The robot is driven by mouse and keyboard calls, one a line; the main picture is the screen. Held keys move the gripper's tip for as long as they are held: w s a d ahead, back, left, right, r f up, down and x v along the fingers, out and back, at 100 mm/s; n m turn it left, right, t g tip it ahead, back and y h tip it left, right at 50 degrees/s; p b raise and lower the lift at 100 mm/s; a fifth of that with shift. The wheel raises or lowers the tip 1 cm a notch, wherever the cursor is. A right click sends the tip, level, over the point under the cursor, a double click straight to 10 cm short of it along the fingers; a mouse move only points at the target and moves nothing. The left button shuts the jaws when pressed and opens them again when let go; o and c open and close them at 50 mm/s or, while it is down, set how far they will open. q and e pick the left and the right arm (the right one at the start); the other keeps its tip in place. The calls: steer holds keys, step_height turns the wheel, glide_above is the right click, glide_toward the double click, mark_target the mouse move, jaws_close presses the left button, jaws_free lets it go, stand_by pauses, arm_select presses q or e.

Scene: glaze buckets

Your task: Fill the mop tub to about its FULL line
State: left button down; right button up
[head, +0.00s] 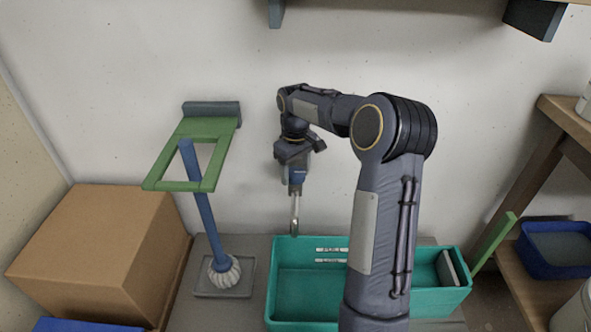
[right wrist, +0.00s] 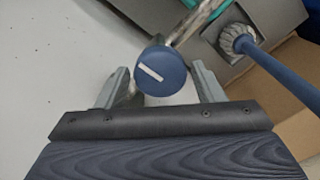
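The teal mop tub (head: 305,297) stands below the tap in the head view, with two white line labels (head: 332,250) on its inner back wall. My arm hides part of it, and I cannot make out a water level. The tap's silver spout (head: 295,212) points down over the tub's back left edge. My right gripper (head: 293,160) is at the tap's blue knob (head: 297,176). In the right wrist view, the round knob (right wrist: 161,72) with a white bar lies between the spread fingers, with no clear grip on it. My left gripper is out of view.
A blue-handled mop (head: 206,218) stands in a grey tray (head: 224,288) left of the tub. A green frame (head: 160,182) is behind it. A cardboard box (head: 95,245) fills the left. A wooden shelf (head: 535,300) with a blue bin (head: 555,250) is at right.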

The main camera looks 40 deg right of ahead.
steer(key=c, duration=0.7)
steer(key=shift+r+m+p, duration=0.25)
steer(key=shift+m+p, duration=0.55)
steer(key=shift+p, duration=0.2)
steer(key=m+p, duration=0.2)
steer(key=shift+m, duration=0.3)
steer(key=m+p, duration=0.4)
steer(key=m, duration=0.2)
steer(key=shift+p, duration=0.35)
steer(key=shift+f+m+p, duration=0.15)
steer(key=shift+m+p, duration=0.95)
steer(key=shift+m, duration=1.2)
steer(key=o, duration=1)
steer(key=shift+f, duration=0.1)
